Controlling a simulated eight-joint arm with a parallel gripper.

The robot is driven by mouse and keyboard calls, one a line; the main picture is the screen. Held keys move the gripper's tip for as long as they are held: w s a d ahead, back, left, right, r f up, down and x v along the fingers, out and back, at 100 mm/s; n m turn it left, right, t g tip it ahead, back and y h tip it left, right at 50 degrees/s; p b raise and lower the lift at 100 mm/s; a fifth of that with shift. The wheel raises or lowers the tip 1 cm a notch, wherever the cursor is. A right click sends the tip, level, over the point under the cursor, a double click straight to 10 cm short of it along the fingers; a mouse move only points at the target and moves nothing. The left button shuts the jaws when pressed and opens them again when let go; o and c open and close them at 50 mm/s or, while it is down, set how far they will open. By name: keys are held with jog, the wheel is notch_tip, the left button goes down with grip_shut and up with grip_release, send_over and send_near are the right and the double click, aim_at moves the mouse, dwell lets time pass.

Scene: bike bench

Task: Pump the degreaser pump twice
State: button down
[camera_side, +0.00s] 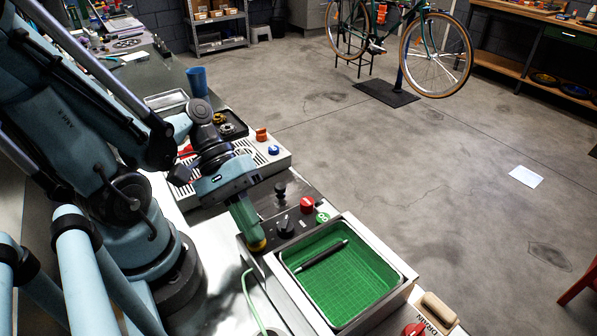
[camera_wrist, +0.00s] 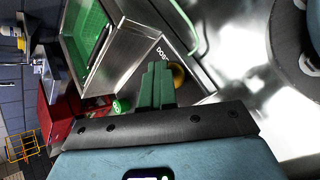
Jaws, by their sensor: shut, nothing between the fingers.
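A yellow round knob (camera_side: 256,243) sits at the left end of the dark control panel, by the green-lined sink tray; I take it for the degreaser pump. It also shows in the wrist view (camera_wrist: 178,74), beside lettering that begins "DOS". My gripper (camera_side: 250,233) has green fingers pointing down, closed together with nothing between them. Their tips are directly over the yellow knob and hide part of it. In the wrist view the fingers (camera_wrist: 156,72) cover its left side. I cannot tell whether the tips touch it or how far it is pressed.
The panel also carries a black rotary knob (camera_side: 286,226), a red button (camera_side: 307,203), a green button (camera_side: 322,217) and a black upright knob (camera_side: 280,190). The green sink tray (camera_side: 398,290) holds a black pen-like tool (camera_side: 322,254).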

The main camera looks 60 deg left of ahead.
jog(key=shift+f, duration=0.3)
jog(key=shift+r, duration=0.1)
jog(key=shift+s+a+r, duration=0.1)
jog(key=shift+r, duration=0.2)
dwell(0.3)
jog(key=shift+r, duration=3.05)
jog(key=shift+f, duration=2.9)
dwell(1.1)
